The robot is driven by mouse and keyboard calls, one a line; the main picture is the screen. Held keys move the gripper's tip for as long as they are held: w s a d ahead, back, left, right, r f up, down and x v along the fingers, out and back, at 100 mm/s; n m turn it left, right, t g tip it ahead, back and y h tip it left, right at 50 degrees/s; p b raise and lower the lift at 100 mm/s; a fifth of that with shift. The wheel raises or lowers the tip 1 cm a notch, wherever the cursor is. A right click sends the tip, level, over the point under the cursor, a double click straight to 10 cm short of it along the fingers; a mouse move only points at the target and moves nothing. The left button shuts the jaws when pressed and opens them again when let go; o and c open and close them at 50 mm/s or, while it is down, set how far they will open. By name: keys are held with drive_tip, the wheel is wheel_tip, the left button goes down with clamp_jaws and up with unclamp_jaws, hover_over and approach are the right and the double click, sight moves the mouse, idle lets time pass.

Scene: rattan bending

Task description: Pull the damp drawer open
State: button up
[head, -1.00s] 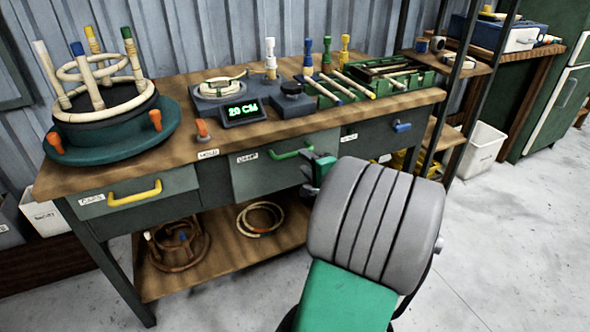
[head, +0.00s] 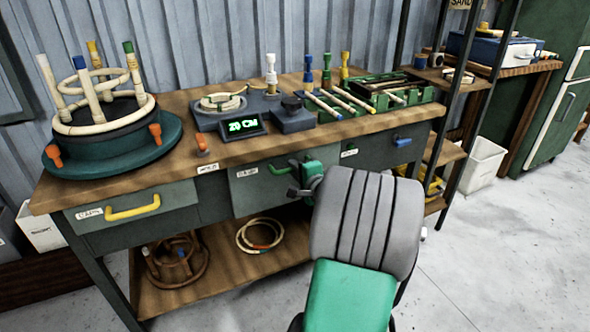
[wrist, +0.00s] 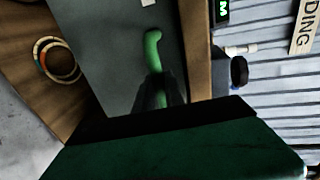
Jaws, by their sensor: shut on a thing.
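The damp drawer (head: 255,196) is the grey-green middle drawer of the workbench, with a blurred white label and a green handle (head: 279,171). Any gap around its front is too small to tell. My gripper (head: 303,180) is at the right part of the handle and hides some of it. In the wrist view the green handle (wrist: 153,46) runs down between the dark fingers of my gripper (wrist: 160,90), which are shut on it. The drawer front (wrist: 118,55) shows behind the handle.
Left of it is a drawer with a yellow handle (head: 132,207); right of it, one with a blue handle (head: 402,141). The benchtop (head: 185,170) holds a round jig (head: 112,145) and a green tray (head: 405,97). A cane ring (head: 259,235) lies on the lower shelf. Floor in front is clear.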

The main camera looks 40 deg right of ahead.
clamp_jaws()
idle(1.0)
